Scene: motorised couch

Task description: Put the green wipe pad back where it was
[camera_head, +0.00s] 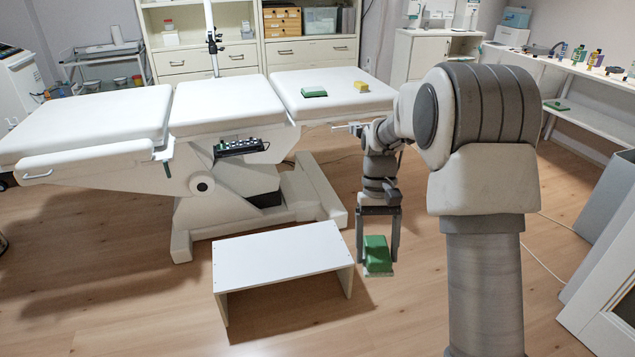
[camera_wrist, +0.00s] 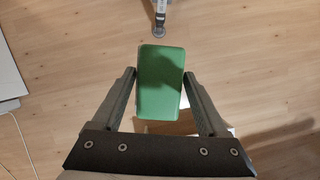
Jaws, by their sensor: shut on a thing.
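My gripper (camera_head: 378,262) points down and is shut on a green wipe pad (camera_head: 377,252). The pad has a pale lower edge and hangs in the air just right of the white step stool. In the wrist view the pad (camera_wrist: 160,82) sits between the two fingers and sticks out past their tips. Another flat green pad (camera_head: 314,92) lies on the right section of the couch. A third flat green thing (camera_head: 557,105) lies on the shelf at the right wall.
The white couch (camera_head: 228,103) spans the left and middle. A small yellow block (camera_head: 361,86) lies on its right section. The white step stool (camera_head: 283,250) stands on the floor before it. Drawer cabinets line the back wall. White boards lean at the lower right.

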